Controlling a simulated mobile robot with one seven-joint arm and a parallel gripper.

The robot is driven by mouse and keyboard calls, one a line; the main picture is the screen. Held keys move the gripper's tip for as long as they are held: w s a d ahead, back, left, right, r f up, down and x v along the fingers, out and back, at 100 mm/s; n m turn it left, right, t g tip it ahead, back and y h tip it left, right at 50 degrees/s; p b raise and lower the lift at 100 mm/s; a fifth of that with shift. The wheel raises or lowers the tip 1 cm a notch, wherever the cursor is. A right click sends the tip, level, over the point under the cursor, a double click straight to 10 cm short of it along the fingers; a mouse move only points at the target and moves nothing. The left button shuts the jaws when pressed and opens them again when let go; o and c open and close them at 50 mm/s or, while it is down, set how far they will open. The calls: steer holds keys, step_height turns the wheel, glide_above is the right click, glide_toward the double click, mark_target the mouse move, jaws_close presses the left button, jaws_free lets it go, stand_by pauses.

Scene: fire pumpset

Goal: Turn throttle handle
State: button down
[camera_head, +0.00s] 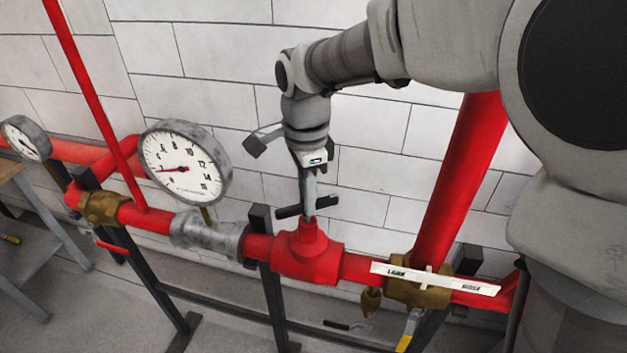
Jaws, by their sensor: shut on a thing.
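The throttle handle (291,211) is a black crossbar on top of a red valve body (308,258) in the pipe run, near the middle of the head view. The bar is slightly slanted, its right end higher in the picture. My gripper (309,203) comes down from above, pointing at the valve's top. It is shut on the handle at about its middle, with a bar end showing on each side. The fingertips and the valve stem are partly hidden behind each other.
A large round gauge (185,165) stands left of the handle, and a smaller gauge (27,139) is farther left. A white lever (434,279) lies across a brass valve (415,293) at right. A thick red pipe (455,185) rises behind it. A block wall stands close behind.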

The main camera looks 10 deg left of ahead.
steer(key=shift+n, duration=0.3)
steer(key=n, duration=0.4)
steer(key=shift+n+p, duration=0.4)
steer(key=shift+n, duration=1.6)
steer(key=c, duration=0.8)
jaws_free()
step_height(320, 180, up, 17)
steer(key=shift+r+p, duration=0.2)
steer(key=shift+p, duration=0.2)
